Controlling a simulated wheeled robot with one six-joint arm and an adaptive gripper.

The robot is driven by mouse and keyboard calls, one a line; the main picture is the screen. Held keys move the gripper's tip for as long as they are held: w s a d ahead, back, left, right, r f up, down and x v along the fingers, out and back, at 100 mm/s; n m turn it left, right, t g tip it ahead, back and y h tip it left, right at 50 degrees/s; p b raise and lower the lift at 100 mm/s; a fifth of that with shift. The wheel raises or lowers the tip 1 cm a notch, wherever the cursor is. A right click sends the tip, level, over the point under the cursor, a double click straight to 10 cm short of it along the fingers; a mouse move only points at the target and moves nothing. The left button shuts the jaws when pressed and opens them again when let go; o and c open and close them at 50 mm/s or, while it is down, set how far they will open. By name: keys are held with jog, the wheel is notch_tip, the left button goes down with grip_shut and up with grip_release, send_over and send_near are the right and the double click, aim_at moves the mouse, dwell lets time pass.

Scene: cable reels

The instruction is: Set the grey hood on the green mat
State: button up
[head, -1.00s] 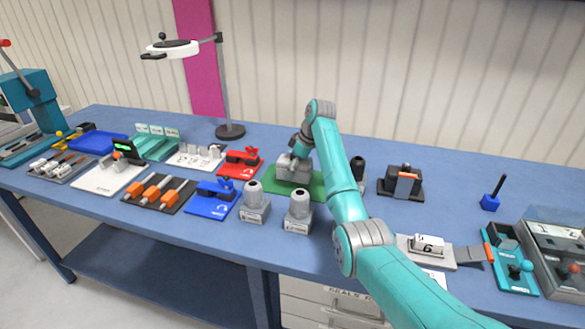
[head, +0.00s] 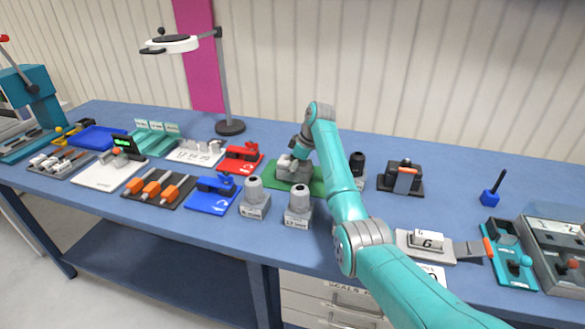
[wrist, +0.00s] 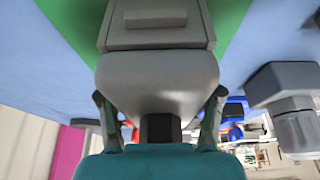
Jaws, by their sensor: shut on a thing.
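The grey hood (head: 289,172) is at the green mat (head: 310,188), over its middle part in the head view. It also fills the upper middle of the wrist view (wrist: 157,72), with the mat's green (wrist: 72,22) behind it. My gripper (head: 297,152) is at the top of the hood. In the wrist view its two fingers (wrist: 160,118) are on either side of the hood's near end, shut on it. The hood looks level and low. I cannot tell whether its underside touches the mat.
Two grey units with dark tops (head: 254,200) (head: 298,206) stand in front of the mat. A red device (head: 241,158) and a blue device (head: 213,195) lie to its left. A dark-topped unit (head: 357,163) stands behind my arm, and a black block (head: 401,178) farther right.

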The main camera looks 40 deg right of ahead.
jog(key=o, duration=1.4)
jog(key=shift+o, duration=0.2)
jog(key=v, duration=1.2)
